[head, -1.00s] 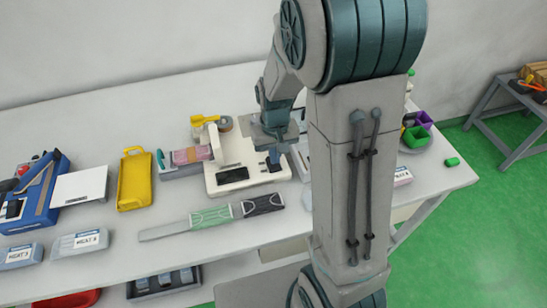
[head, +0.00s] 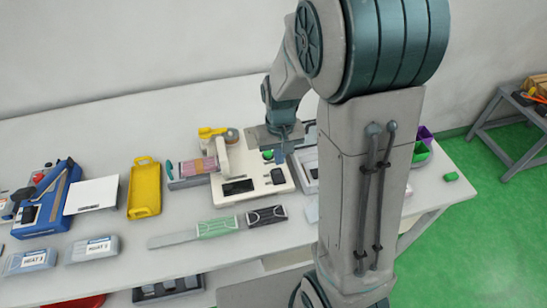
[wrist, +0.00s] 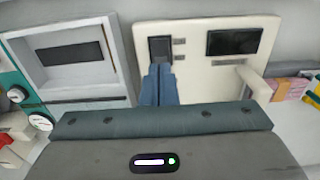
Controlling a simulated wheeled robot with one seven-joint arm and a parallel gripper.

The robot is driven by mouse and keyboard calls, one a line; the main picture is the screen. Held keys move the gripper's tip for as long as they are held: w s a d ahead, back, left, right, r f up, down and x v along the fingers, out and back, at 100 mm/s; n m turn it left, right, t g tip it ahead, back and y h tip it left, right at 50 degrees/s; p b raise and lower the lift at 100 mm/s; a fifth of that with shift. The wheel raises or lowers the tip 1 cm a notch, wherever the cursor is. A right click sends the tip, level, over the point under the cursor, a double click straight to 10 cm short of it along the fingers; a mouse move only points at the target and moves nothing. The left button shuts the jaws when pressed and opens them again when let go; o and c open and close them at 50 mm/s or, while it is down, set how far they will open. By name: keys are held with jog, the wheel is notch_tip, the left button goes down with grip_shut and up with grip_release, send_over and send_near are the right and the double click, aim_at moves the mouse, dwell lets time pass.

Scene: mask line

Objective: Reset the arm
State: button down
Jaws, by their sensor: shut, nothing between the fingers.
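My gripper (head: 280,158) is shut and empty at the end of my raised arm. It hangs over the right back part of a cream machine (head: 232,193) on the white table. The machine has a dark screen (head: 238,187), a green button (head: 267,154) and a black switch (head: 277,176). In the wrist view the blue fingers (wrist: 158,84) lie together, their tips just below the black switch (wrist: 160,49) in the picture. I cannot tell how far above the machine they are. The dark screen also shows there (wrist: 232,42).
A grey-white unit stands right of the machine, partly behind my arm. A side table (head: 510,110) stands right. Bare table lies behind.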

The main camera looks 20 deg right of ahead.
jog(key=s+r+t, duration=0.3)
jog(key=s+r, duration=1)
jog(key=s, duration=0.1)
jog(key=shift+s+r, duration=0.2)
jog(key=shift+r, duration=0.15)
